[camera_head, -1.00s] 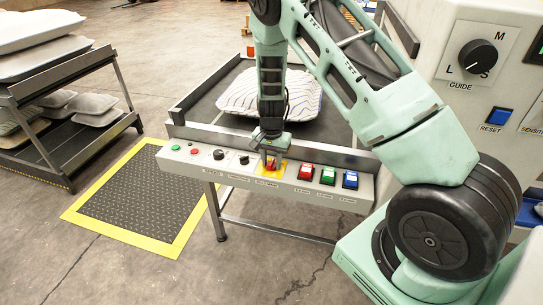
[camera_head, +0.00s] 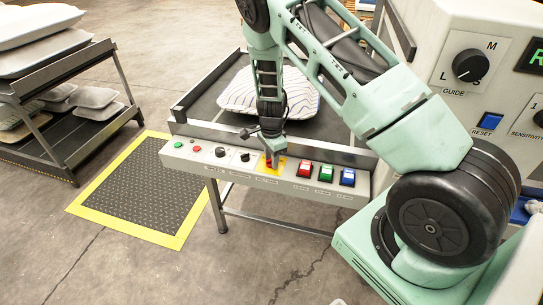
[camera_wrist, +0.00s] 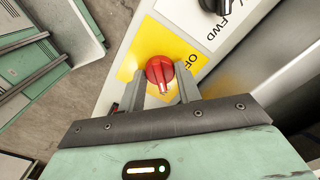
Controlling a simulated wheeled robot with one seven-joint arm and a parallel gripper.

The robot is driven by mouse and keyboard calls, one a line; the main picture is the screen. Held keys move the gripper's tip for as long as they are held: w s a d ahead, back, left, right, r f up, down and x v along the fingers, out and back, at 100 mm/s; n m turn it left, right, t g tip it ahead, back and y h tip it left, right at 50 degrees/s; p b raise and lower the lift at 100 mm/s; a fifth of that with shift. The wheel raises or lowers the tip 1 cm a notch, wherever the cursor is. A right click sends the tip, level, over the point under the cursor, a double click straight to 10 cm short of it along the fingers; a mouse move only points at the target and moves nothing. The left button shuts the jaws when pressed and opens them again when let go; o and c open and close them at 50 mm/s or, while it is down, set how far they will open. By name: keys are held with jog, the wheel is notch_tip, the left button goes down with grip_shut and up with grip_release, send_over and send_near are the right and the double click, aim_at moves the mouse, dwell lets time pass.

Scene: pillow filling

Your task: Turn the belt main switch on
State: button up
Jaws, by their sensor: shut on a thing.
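The belt main switch (camera_wrist: 159,71) is a red rotary knob on a yellow plate (camera_wrist: 143,46), close up in the wrist view. A white mark on the knob points toward my gripper, and part of the label "OFF" shows beside it. My gripper (camera_wrist: 168,88) has its two grey fingers on either side of the knob, shut on it. In the head view my gripper (camera_head: 272,157) reaches down to the yellow plate (camera_head: 284,165) on the front control panel (camera_head: 222,172) and hides most of the knob.
Right of the plate sit red (camera_head: 304,170), green (camera_head: 326,173) and blue (camera_head: 347,177) buttons; two black knobs are to its left. A pillow (camera_head: 240,92) lies on the belt behind. A black and yellow floor mat (camera_head: 130,185) lies at left.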

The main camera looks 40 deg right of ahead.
dwell(0.3)
jog(key=o, duration=1)
jog(key=shift+c, duration=0.2)
notch_tip(320, 180, up, 17)
jog(key=shift+r, duration=0.2)
